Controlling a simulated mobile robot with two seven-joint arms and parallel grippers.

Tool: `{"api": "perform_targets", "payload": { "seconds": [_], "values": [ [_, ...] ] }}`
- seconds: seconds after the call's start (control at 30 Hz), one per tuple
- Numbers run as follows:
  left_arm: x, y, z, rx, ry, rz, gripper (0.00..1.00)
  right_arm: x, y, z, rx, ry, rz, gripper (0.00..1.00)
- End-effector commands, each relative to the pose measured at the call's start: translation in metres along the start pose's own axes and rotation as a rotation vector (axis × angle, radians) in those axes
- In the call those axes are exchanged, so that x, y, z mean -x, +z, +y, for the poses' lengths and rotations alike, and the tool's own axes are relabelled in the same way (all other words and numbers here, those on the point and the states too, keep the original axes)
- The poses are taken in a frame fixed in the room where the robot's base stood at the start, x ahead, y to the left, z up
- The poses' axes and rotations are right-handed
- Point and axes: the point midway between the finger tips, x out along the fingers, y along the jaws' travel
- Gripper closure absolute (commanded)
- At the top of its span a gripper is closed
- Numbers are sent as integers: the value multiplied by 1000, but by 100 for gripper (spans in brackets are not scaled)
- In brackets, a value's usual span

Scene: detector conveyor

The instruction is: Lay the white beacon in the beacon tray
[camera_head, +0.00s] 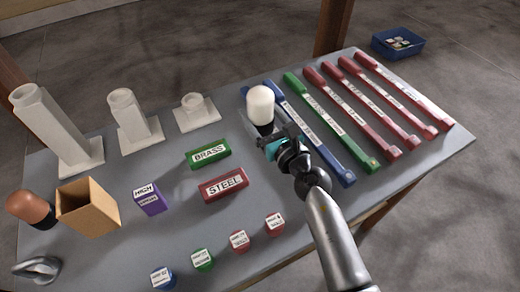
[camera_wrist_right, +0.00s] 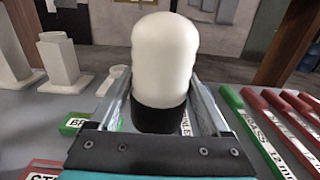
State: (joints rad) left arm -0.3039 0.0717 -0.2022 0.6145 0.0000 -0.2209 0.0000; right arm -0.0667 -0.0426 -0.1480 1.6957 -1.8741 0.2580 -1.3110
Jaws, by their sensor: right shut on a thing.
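The white beacon (camera_head: 260,105) has a rounded white top and a black base. My right gripper (camera_head: 266,130) is shut on its black base and holds it upright over the table, by the near left side of the long blue bar. In the right wrist view the beacon (camera_wrist_right: 165,62) stands between the two fingers (camera_wrist_right: 160,112). A small blue tray (camera_head: 398,43) with several small labelled pieces in it is beyond the table's far right corner; I cannot tell whether it is the beacon tray. My left gripper is not in view.
Long blue, green and red labelled bars (camera_head: 345,100) fill the table's right side. White square-based posts (camera_head: 135,122) stand at the back left. BRASS (camera_head: 209,154) and STEEL (camera_head: 224,185) blocks, a purple block (camera_head: 148,199), an open brown box (camera_head: 88,207) and small cubes lie nearer.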

Motion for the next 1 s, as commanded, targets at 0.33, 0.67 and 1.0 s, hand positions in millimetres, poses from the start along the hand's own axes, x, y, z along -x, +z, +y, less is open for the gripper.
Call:
{"api": "perform_targets", "payload": {
  "seconds": [0.33, 0.67, 1.0],
  "values": [
    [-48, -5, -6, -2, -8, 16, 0, 0, -54, 0, 1, -1, -2, 90],
    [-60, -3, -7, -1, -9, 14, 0, 0, -67, 0, 0, -1, -3, 90],
    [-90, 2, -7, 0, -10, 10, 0, 0, -102, -1, -2, -1, -2, 90]
  ]
}}
